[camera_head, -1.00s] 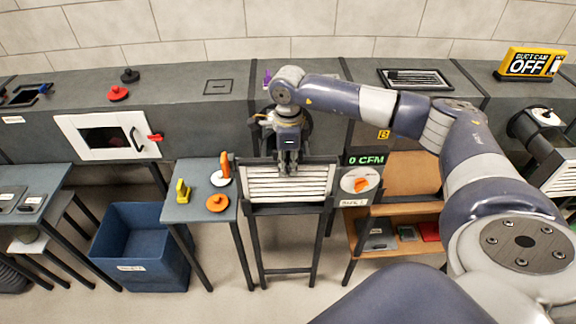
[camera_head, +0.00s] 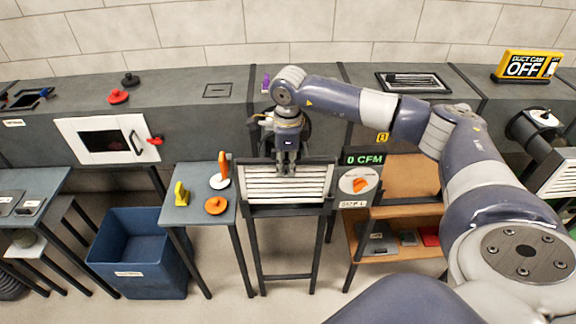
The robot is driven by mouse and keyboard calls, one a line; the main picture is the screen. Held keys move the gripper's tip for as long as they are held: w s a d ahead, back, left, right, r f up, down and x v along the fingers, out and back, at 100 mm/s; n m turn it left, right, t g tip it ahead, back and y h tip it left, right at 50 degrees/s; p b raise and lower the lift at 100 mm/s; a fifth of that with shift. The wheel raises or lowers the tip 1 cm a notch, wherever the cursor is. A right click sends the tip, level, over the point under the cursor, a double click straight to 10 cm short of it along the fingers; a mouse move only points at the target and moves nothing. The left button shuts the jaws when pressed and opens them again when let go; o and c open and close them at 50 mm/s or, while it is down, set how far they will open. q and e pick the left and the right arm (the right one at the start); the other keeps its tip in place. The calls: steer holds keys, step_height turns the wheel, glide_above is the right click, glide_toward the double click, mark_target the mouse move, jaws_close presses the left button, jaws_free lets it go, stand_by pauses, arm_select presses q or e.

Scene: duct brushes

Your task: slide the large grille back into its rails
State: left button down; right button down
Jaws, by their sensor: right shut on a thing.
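The large grille (camera_head: 287,186) is a white slatted panel in a dark frame. It stands tilted in a dark stand with rails (camera_head: 285,209) in the middle of the view. My right gripper (camera_head: 286,171) is at the grille's top edge and shut on it, with its fingers pointing down. The exact contact is small and partly hidden by the fingers. My left gripper does not show.
A blue bin (camera_head: 143,250) is further left. A dial panel (camera_head: 360,184) under a 0 CFM display (camera_head: 363,159) and a wooden shelf (camera_head: 410,250) are at right. The duct runs behind.

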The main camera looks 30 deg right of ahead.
mark_target(285, 178)
steer(key=c, duration=1.6)
jaws_free()
steer(key=shift+g, duration=0.3)
steer(key=f, duration=0.1)
steer(key=s+f, duration=0.1)
steer(key=f, duration=0.1)
steer(key=shift+s+a+f, duration=0.35)
steer(key=shift+a, duration=0.05)
steer(key=shift+w+d+f, duration=0.15)
steer(key=shift+w+f, duration=0.2)
steer(key=shift+w, duration=0.2)
steer(key=shift+w+d+f, duration=0.15)
steer(key=shift+w+f, duration=0.2)
steer(key=shift+w, duration=0.15)
steer(key=shift+s+r, duration=0.2)
steer(key=shift+r, duration=0.25)
steer(key=shift+d, duration=0.1)
